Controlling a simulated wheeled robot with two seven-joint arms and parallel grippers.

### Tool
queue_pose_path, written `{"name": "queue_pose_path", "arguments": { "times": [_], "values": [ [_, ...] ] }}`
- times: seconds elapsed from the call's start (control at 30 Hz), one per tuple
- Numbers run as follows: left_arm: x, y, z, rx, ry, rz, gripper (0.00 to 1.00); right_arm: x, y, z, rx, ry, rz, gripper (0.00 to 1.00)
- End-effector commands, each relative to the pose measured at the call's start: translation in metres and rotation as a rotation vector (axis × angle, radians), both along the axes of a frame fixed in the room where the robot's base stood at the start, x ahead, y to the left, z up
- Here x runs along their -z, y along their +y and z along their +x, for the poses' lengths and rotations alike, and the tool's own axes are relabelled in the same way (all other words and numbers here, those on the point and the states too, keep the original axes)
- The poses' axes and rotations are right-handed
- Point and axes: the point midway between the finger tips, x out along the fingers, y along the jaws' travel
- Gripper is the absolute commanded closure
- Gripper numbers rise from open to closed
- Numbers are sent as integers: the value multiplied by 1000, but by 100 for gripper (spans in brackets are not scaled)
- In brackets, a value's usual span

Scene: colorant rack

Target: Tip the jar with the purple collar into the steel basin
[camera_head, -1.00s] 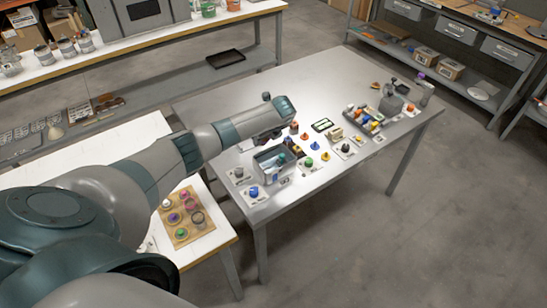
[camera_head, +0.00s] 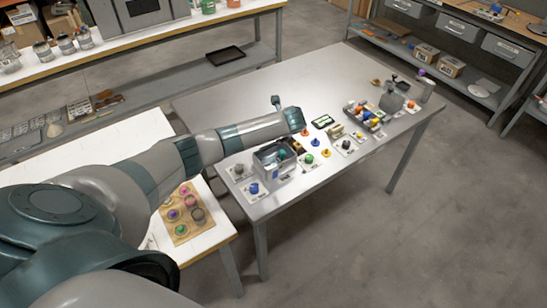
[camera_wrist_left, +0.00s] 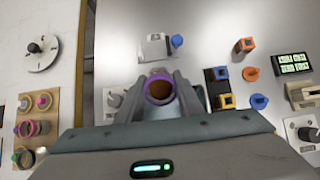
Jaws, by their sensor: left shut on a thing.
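The jar with the purple collar (camera_wrist_left: 159,88) is between the fingers of my left gripper (camera_wrist_left: 160,86) in the left wrist view. Its round mouth faces the camera and brown contents show inside. The gripper is shut on it. In the head view the steel basin (camera_head: 268,167) stands near the front left of the metal table (camera_head: 235,93), below the end of my left arm. In the wrist view the gripper and jar hide most of the basin area. The fingers and jar cannot be made out in the head view. My right gripper is not in view.
A wooden rack (camera_head: 181,230) with several collared jars sits on the white bench at left. Coloured knobs and blocks, including a blue knob (camera_head: 254,188), crowd the table around the basin. A display (camera_head: 323,122) lies to the right. The table's back left is clear.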

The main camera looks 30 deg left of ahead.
Motion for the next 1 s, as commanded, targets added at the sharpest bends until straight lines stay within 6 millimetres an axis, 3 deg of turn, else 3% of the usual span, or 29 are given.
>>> {"name": "queue_pose_path", "arguments": {
  "times": [1.0],
  "values": [
    [0,-4,-1,1,-55,128,89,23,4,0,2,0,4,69]
  ]
}}
